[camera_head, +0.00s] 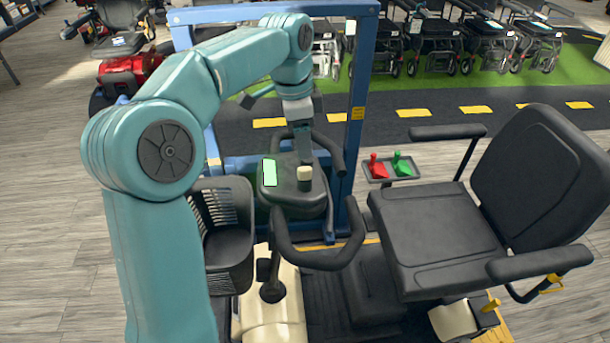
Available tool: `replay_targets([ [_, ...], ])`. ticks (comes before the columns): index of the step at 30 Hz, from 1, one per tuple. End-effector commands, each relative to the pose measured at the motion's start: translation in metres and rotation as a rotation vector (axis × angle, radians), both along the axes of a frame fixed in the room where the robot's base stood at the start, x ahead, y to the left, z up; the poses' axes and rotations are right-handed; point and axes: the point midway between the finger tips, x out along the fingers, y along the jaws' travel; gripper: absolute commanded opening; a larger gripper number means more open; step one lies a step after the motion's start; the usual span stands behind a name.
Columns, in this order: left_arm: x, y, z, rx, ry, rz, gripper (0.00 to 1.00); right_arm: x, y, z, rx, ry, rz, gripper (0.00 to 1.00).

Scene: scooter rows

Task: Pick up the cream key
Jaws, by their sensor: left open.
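The cream key (305,174) stands upright in the dark control console of the mobility scooter, its pale head on top of a dark base. My left gripper (304,158) comes down from above, its fingertips just over or behind the key's head. It is open; the key looks close to the fingers, but I cannot tell whether they touch it. The lower part of the key is hidden. My right gripper is not in view.
The console (290,196) has a light green screen and looped black handlebars around it. A small tray (389,179) holds a red key (376,166) and a green key (402,164). A black basket (226,262), blue frame (361,75) and black seat (436,240) surround it.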

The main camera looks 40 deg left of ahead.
Motion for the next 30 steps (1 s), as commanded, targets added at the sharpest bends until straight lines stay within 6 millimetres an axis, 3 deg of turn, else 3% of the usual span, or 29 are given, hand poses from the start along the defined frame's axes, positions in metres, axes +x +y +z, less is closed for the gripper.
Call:
replay_targets([
  [3, 0.002, -0.002, -0.020, 0.000, 0.003, 0.000, 0.49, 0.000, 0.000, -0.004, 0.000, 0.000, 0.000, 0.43],
  [8, 0.003, -0.002, -0.031, 0.000, 0.001, 0.000, 0.49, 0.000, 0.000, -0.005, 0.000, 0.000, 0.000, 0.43],
  [18, 0.003, -0.004, -0.078, 0.000, 0.003, 0.000, 0.49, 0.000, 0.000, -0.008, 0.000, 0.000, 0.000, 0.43],
  [26, 0.003, -0.004, -0.081, 0.000, 0.000, 0.000, 0.49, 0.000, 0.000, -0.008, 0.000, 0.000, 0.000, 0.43],
  [30, 0.003, -0.004, -0.081, 0.000, 0.000, 0.000, 0.07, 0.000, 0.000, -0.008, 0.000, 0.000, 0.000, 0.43],
])
